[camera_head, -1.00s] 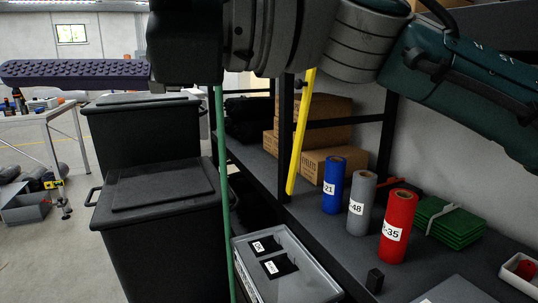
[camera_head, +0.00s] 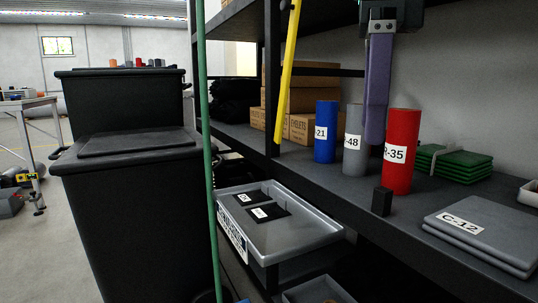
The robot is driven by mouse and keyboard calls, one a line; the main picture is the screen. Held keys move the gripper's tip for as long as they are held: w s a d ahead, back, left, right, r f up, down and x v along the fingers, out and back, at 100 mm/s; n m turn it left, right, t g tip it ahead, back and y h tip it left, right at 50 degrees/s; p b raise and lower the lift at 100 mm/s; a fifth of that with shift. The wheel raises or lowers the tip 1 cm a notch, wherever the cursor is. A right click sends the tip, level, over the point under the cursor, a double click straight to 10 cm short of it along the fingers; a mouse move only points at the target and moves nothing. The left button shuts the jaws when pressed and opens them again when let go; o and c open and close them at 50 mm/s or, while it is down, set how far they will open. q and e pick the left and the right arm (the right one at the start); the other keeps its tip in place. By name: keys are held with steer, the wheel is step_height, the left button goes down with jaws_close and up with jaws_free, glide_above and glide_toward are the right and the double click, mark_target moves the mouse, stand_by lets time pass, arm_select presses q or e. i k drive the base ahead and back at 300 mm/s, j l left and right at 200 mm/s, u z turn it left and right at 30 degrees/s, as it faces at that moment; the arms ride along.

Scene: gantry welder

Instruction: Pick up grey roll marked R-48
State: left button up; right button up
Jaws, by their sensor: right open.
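The grey roll (camera_head: 353,160) stands upright on the dark shelf, its white label reading "-48" with the first part turned out of sight. A blue roll (camera_head: 325,145) marked "21" stands to its left, and a red roll (camera_head: 402,160) marked "R-35" to its right. My right gripper (camera_head: 376,128) points down from the top edge. It is open, though only one purple finger shows clearly. That finger hangs between the grey and red rolls, overlapping the grey roll's right edge in the view. I cannot tell whether it touches either roll. My left gripper is not in view.
A small black block (camera_head: 381,202) stands at the shelf's front edge. Grey plates marked C-12 (camera_head: 490,226) and green folded pieces (camera_head: 453,163) lie to the right. A yellow bar (camera_head: 288,75) and green pole (camera_head: 204,130) stand left. A grey tray (camera_head: 315,233) sits lower down.

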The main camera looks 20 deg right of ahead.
mark_target(356, 150)
steer(key=i+l, duration=0.35)
steer(key=l, duration=0.15)
steer(key=i+l, duration=0.75)
steer(key=l, duration=0.2)
